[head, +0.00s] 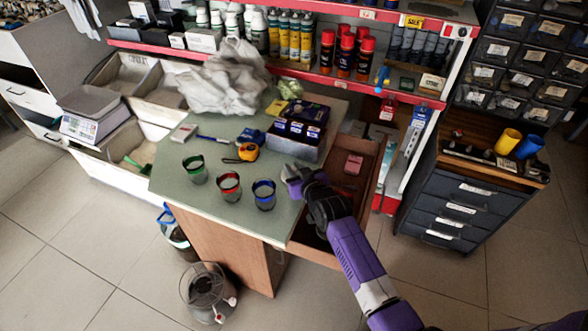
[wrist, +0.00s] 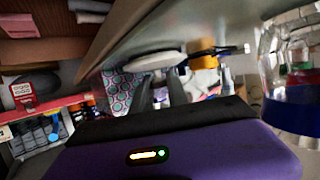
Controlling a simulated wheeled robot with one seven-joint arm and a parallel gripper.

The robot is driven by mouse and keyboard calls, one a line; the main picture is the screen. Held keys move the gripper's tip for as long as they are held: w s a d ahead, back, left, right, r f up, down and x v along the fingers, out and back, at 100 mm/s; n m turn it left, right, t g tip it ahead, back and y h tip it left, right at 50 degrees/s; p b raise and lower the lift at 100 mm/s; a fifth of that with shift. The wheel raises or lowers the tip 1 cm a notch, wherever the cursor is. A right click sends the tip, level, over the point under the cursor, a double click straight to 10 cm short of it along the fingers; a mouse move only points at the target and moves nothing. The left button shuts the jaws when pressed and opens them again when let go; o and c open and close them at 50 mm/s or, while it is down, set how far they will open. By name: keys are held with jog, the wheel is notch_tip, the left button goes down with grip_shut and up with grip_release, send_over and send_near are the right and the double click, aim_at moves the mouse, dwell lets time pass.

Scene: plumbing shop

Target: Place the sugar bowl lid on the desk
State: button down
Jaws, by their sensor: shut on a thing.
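My gripper (head: 289,174) is at the right edge of the green-topped desk (head: 222,219), to the right of the glass with the blue band. In the wrist view my gripper (wrist: 162,92) has its grey fingers close together at a flat, whitish round piece (wrist: 153,60), which looks like the sugar bowl lid. It is held at the fingertips. In the head view the lid is not clear against the gripper. I cannot tell whether it touches the desk. No sugar bowl can be made out.
Glasses with green (head: 195,171), red (head: 229,187) and blue (head: 264,195) bands stand on the desk. A yellow tape measure (head: 248,152) and a box of dark packets (head: 293,148) are behind. An open drawer (head: 369,181) is at right. The desk's front left is clear.

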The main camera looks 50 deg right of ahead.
jog(key=shift+f, duration=0.1)
jog(key=c, duration=1.3)
grip_release()
jog(key=shift+r, duration=0.25)
jog(key=s+a+r+n+t+y, duration=0.1)
jog(key=s+a+r, duration=0.1)
jog(key=s+a, duration=0.85)
jog(key=s+a+r+n+y, duration=0.1)
jog(key=s+a+r, duration=0.1)
jog(key=s+a, duration=0.85)
jog(key=s+a+r+n+y, duration=0.1)
jog(key=s+a+r+y, duration=0.1)
jog(key=s+r, duration=0.4)
jog(key=s+a+r+n+t+y, duration=0.1)
jog(key=s+a+r, duration=0.3)
jog(key=s, duration=0.7)
notch_tip(320, 180, up, 2)
jog(key=shift+n+y, duration=0.5)
